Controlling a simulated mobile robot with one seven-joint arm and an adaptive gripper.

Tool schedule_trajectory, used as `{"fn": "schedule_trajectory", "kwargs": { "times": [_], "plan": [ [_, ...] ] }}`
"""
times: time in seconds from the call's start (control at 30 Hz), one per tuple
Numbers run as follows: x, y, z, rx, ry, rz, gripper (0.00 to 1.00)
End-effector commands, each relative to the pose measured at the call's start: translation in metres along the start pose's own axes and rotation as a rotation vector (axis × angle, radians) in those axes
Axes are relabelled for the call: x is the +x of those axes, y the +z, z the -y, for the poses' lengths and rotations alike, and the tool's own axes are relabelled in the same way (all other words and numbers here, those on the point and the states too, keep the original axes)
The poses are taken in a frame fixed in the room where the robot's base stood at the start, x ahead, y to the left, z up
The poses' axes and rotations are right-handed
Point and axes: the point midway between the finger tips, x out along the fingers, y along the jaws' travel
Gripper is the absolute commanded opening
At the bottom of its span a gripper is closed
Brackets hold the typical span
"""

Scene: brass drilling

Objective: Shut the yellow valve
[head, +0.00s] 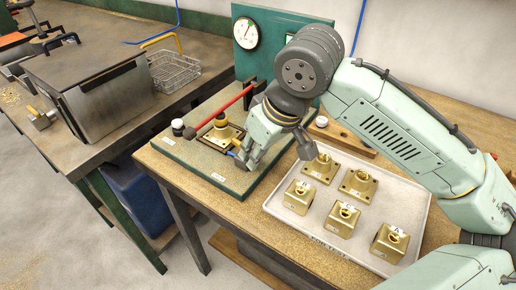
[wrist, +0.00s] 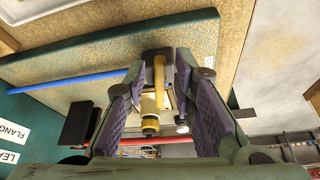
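In the wrist view, a yellow lever (wrist: 159,76) stands between the fingers of my gripper (wrist: 162,66), above a brass cylindrical fitting (wrist: 150,118). The fingers, with purple ridged pads, are open, and gaps show on both sides of the lever. In the head view, my gripper (head: 240,160) points down at the front right part of the green-edged board (head: 205,165), beside a brass fixture (head: 219,133). How far the valve is turned is not clear.
A red bar (head: 225,110) crosses above the board, close to my gripper. A gauge panel (head: 265,45) stands behind. A tray (head: 275,208) with several brass blocks lies to the right. A blue rod (wrist: 80,80) shows left in the wrist view.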

Motion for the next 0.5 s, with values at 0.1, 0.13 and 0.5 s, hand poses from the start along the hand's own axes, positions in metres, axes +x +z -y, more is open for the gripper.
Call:
{"fn": "schedule_trajectory", "kwargs": {
  "times": [0.1, 0.13, 0.5],
  "plan": [
    [-0.0002, -0.0001, 0.0000, 0.000, 0.000, 0.000, 0.14],
    [-0.0002, -0.0001, 0.0000, 0.000, 0.000, 0.000, 0.12],
    [-0.0003, -0.0002, 0.0001, 0.000, 0.000, 0.000, 0.00]
  ]
}}
